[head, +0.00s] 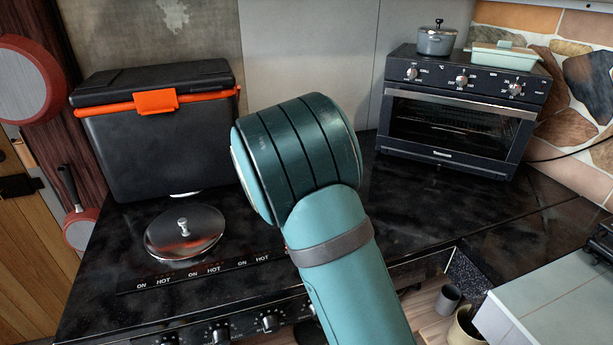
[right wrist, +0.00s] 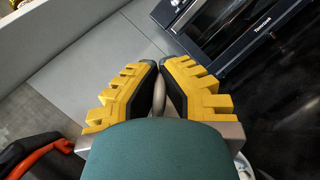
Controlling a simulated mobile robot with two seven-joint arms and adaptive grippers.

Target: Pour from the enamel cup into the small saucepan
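My right gripper (right wrist: 160,68) has its yellow-backed fingers drawn close together in the right wrist view. A pale grey curved piece (right wrist: 159,98) sits between them; it looks like the enamel cup's handle, but the cup's body is hidden. A white edge (right wrist: 245,166) shows low at the right, too little to name. In the head view my teal arm fills the middle and hides the gripper and what lies behind it. I cannot pick out the small saucepan with certainty; a small grey lidded pot (head: 437,40) stands on the oven. My left gripper is not in view.
A black cooktop holds a dark round lidded pan or lid (head: 185,232) at left. A black cool box (head: 160,135) with an orange latch stands behind it. A toaster oven (head: 460,112) is at the back right, with a pale green dish (head: 503,56) on top.

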